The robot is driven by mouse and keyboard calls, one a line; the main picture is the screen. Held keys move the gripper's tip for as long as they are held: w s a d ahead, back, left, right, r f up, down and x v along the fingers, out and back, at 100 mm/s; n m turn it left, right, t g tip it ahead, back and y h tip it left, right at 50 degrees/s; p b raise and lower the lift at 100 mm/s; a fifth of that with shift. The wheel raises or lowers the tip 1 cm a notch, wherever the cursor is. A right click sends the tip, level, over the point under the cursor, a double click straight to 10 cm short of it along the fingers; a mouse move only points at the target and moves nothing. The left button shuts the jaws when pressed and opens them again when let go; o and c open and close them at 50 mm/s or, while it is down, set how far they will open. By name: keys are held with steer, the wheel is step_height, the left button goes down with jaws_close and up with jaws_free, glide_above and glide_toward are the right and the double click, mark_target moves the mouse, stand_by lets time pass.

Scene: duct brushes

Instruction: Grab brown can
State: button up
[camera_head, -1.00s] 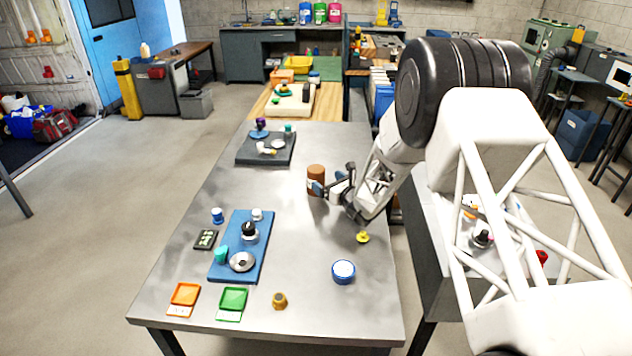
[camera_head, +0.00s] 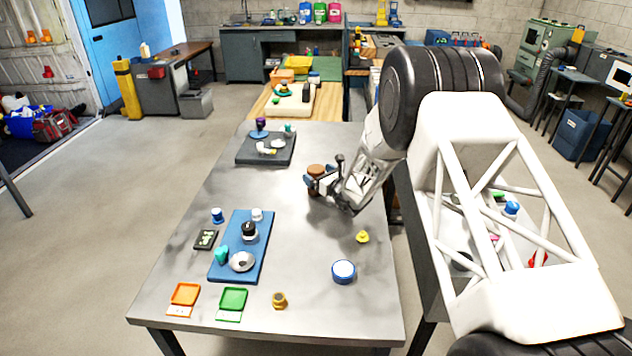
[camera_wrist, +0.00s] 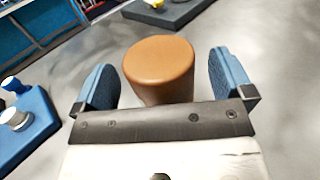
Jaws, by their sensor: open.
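The brown can (camera_head: 316,170) stands upright on the grey metal table, right of the middle in the head view. My gripper (camera_head: 312,181) is open, with one finger on each side of the can. There are visible gaps between each pad and the can in the wrist view (camera_wrist: 162,85).
A dark tray (camera_head: 250,150) with small items lies beyond the can. A blue board (camera_head: 226,262) with several knobs lies to the left front. A yellow piece (camera_head: 362,237) and a blue-and-white round container (camera_head: 343,271) stand nearer. The table between them is bare.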

mark_target(316, 168)
steer(key=shift+x, duration=0.8)
steer(key=c, duration=1.2)
steer(key=shift+r, duration=0.2)
steer(key=shift+r, duration=0.55)
step_height(316, 168, up, 2)
steer(key=shift+r, duration=0.1)
steer(key=s+d, duration=0.1)
steer(key=s, duration=0.4)
steer(key=s+d+r, duration=0.1)
steer(key=s, duration=0.4)
steer(key=s+d, duration=0.2)
steer(key=s, duration=0.3)
steer(key=shift+s+r, duration=0.15)
steer(key=shift+s, duration=0.1)
